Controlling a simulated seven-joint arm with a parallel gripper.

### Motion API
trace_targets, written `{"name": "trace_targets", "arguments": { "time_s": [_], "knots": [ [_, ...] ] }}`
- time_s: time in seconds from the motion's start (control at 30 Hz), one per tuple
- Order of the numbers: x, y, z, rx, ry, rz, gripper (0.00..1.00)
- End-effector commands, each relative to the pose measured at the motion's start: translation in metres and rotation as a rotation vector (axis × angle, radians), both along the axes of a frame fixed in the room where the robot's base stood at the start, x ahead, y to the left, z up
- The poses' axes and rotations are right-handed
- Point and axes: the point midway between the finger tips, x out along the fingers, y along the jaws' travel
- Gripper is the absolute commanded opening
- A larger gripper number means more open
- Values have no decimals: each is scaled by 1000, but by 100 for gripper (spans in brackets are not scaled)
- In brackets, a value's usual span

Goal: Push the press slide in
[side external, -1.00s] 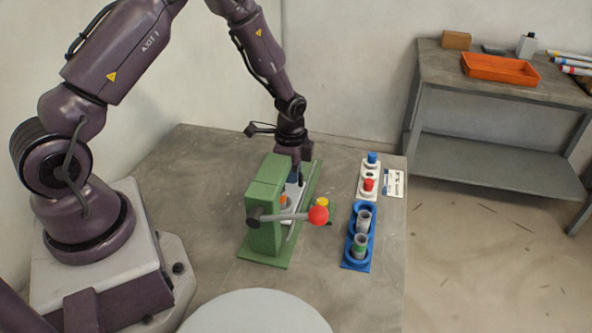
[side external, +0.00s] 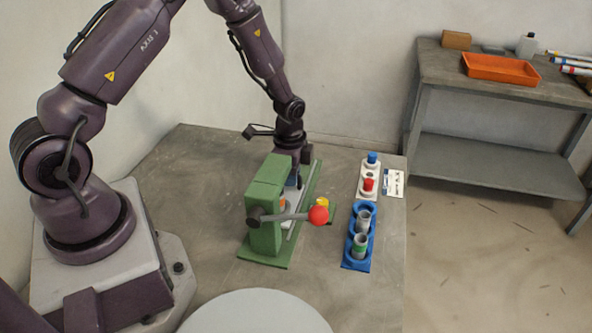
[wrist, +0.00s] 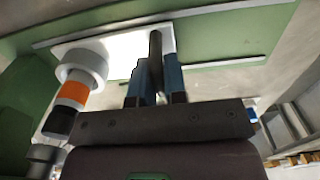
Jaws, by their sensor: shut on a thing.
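The green press (side external: 265,208) stands on the table, with a lever ending in a red ball (side external: 319,215) at its front. Its slide, a white plate (wrist: 95,45), lies between rails on the green base in the wrist view. A workpiece with an orange band (wrist: 74,92) and a pale collar stands on the plate. A dark upright post (wrist: 155,60) rises at the plate's other end. My gripper (wrist: 157,80) has its blue fingers shut on this post. In the side view the press body partly hides my gripper and the slide.
A blue holder (side external: 356,262) with grey cups stands right of the press. Behind it is a white panel (side external: 366,192) with a blue and a red button. A yellow piece (side external: 322,203) sits beside the press. A side bench (side external: 450,75) carries an orange tray (side external: 500,69).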

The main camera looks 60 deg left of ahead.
Motion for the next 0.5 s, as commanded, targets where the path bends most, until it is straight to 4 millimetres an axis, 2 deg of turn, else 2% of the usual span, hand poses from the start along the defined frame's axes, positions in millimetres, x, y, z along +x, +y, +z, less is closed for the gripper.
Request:
{"name": "trace_targets", "arguments": {
  "time_s": [0.03,0.1,0.13,0.37,0.5],
  "knots": [
    [0,0,1,1,-2,-1,17],
    [0,0,1,1,-2,0,33],
    [0,0,1,1,-2,0,38],
    [0,0,0,1,-1,0,38],
    [1,0,8,1,-4,0,38]
  ]
}}
